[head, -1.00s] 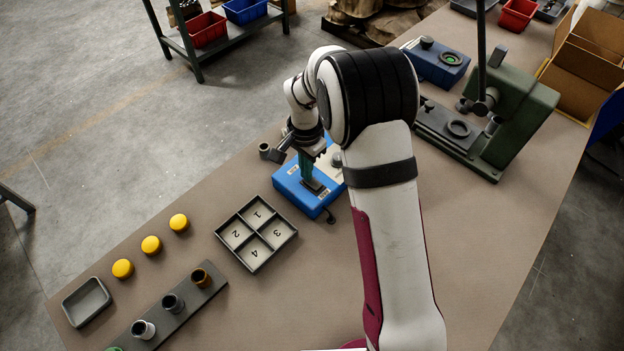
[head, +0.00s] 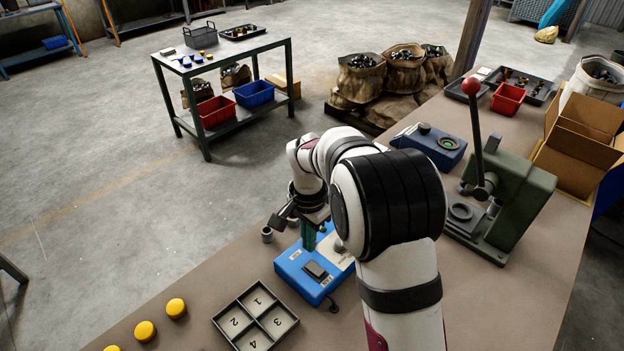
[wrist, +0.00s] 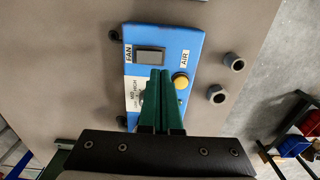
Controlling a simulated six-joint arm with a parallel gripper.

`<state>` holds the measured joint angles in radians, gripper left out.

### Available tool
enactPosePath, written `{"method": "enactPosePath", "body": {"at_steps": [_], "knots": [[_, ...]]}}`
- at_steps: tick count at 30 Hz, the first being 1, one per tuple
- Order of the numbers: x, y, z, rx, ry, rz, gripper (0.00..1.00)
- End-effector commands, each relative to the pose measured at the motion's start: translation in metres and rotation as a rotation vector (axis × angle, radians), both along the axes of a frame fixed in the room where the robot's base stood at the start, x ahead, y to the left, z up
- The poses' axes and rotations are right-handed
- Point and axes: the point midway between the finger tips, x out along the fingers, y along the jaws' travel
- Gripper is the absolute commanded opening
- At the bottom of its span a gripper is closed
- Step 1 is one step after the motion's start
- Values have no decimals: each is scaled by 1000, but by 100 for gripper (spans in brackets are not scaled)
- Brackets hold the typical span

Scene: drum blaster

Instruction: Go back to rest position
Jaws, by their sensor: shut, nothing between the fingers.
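My gripper (head: 309,237) hangs over the back part of the blue control box (head: 293,277) in the head view, its green fingers pointing down. In the wrist view the two green fingers (wrist: 160,72) are together with nothing between them. They appear above the box (wrist: 192,48), apart from the black FAN rocker switch (wrist: 149,56) and the yellow AIR button (wrist: 181,82). The switch also shows uncovered in the head view (head: 316,270). My arm hides part of the box's right side.
A four-compartment numbered tray (head: 222,322) and yellow caps (head: 176,308) lie to the front left. Metal bushings (wrist: 216,94) stand beside the box. A green lever press (head: 515,205) and a blue unit (head: 430,147) stand at the right. Open floor lies left of the table.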

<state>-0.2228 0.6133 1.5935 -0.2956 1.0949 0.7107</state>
Motion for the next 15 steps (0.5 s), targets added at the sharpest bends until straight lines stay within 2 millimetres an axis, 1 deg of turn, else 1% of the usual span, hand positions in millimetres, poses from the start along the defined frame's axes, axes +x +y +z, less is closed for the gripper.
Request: {"method": "enactPosePath", "body": {"at_steps": [2, 4, 5, 6, 8, 9, 11, 12, 15], "knots": [[-9, -6, 13, 6, -1, 8, 0], [-35, -18, 41, 20, -1, 34, 0], [-52, -26, 55, 28, 1, 51, 0], [-80, -35, 73, 42, 4, 77, 0], [-126, -48, 95, 65, 6, 121, 0], [-158, -54, 104, 80, 6, 150, 0], [-202, -60, 110, 103, 5, 192, 0], [-228, -62, 111, 118, 4, 217, 0], [-275, -64, 105, 144, -1, 268, 0]]}}
